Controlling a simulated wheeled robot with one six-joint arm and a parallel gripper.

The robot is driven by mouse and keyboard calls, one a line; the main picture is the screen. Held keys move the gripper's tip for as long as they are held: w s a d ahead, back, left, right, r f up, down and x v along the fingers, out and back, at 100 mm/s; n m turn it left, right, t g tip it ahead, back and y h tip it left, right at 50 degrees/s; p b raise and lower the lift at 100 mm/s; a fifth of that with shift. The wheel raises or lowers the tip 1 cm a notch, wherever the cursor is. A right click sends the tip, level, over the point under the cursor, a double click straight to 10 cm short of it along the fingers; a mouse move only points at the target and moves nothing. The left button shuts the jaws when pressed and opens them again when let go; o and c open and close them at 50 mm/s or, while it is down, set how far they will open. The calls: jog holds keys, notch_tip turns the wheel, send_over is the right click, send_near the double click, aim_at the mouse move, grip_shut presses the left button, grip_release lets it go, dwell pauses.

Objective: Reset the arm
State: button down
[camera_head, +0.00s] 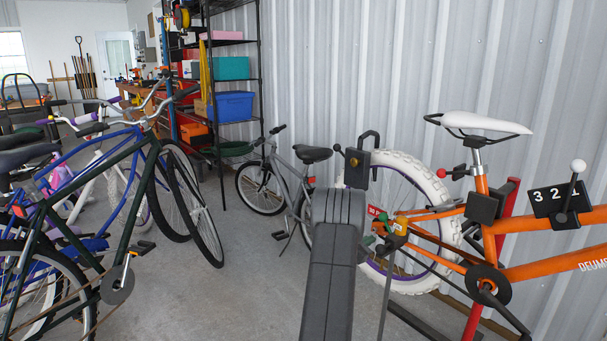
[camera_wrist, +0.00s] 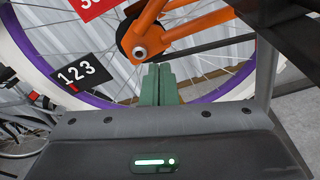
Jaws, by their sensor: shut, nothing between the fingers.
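My arm rises in the middle of the head view, in front of the rear wheel of an orange bike (camera_head: 550,262). My gripper (camera_wrist: 158,85) shows in the wrist view as two green fingers pressed together, with nothing between them. In that view the fingers point toward the bike's wheel, with its white tyre and purple rim (camera_wrist: 215,93), just below the orange frame's axle end (camera_wrist: 140,50). Whether they touch the wheel cannot be told. A black plate marked 1 2 3 (camera_wrist: 77,77) is to their left.
A black plate marked 3 2 1 (camera_head: 553,200) with a white-knobbed lever sits on the orange bike. A small grey bike (camera_head: 300,185) stands by the wall. Several bikes, one dark green (camera_head: 130,180), crowd the left. Shelves (camera_head: 262,100) stand behind. Floor (camera_head: 215,290) between is clear.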

jog(key=f+p+v, duration=0.1)
jog(key=v, duration=0.9)
jog(key=shift+a+r+p, duration=0.15)
jog(key=shift+p, duration=0.15)
jog(key=shift+w+r, duration=0.1)
